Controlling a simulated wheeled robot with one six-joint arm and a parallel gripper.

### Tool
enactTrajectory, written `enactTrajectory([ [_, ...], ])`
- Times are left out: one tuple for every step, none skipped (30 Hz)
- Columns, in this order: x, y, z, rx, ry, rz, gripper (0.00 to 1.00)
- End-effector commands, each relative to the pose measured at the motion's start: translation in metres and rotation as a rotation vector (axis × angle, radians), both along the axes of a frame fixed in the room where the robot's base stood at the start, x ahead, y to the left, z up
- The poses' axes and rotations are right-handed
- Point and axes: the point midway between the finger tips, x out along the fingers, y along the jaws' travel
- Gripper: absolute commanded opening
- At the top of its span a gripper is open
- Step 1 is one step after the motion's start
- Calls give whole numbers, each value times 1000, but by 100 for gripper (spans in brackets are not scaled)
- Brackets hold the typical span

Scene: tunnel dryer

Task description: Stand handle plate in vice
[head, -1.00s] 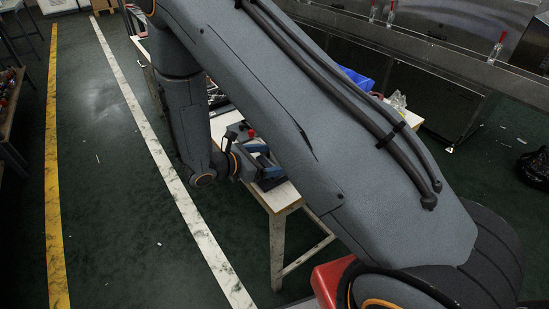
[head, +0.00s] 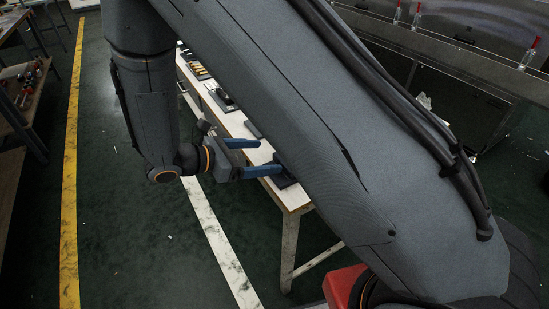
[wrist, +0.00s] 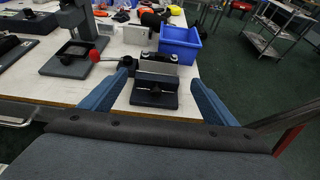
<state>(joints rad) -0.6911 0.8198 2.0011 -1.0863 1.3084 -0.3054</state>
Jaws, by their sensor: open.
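My gripper (wrist: 160,78) is open and empty, its two blue fingers wide apart in the wrist view. Between and beyond the fingers, a black vice-like fixture (wrist: 154,98) with a front knob stands near the table edge. A pale grey upright plate or jaw face (wrist: 157,67) shows at its top; I cannot tell whether this is the handle plate. A lever with a red ball (wrist: 94,55) reaches from its left. In the head view, my gripper (head: 268,157) is at the near end of the white table; my arm hides much of the table there.
The white table (wrist: 62,92) carries a dark press-like stand (wrist: 78,38) at left and a blue bin (wrist: 180,45) behind the fixture. A metal cart (wrist: 275,28) stands at the back right. Green floor is open left of the table (head: 90,215).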

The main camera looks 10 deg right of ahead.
Motion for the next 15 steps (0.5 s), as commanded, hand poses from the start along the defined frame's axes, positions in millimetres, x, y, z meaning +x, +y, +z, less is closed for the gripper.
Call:
enactTrajectory([
  [-3,-4,2,15,-2,-22,82],
  [-5,-8,3,33,-4,-44,82],
  [-11,-16,5,66,-8,-86,82],
  [-17,-24,6,97,-13,-128,82],
  [-24,-32,7,135,-20,-177,82],
  [-34,-44,9,193,-33,-253,82],
  [-44,-53,10,242,-46,-318,82],
  [-54,-61,11,295,-65,-387,82],
  [-67,-69,13,368,-92,-481,82],
  [-76,-75,14,421,-117,-552,82],
  [-86,-79,15,473,-143,-624,82],
  [-97,-84,17,543,-183,-720,82],
  [-105,-86,19,594,-215,-788,82],
  [-112,-88,21,644,-251,-859,82],
  [-120,-89,24,709,-303,-953,82],
])
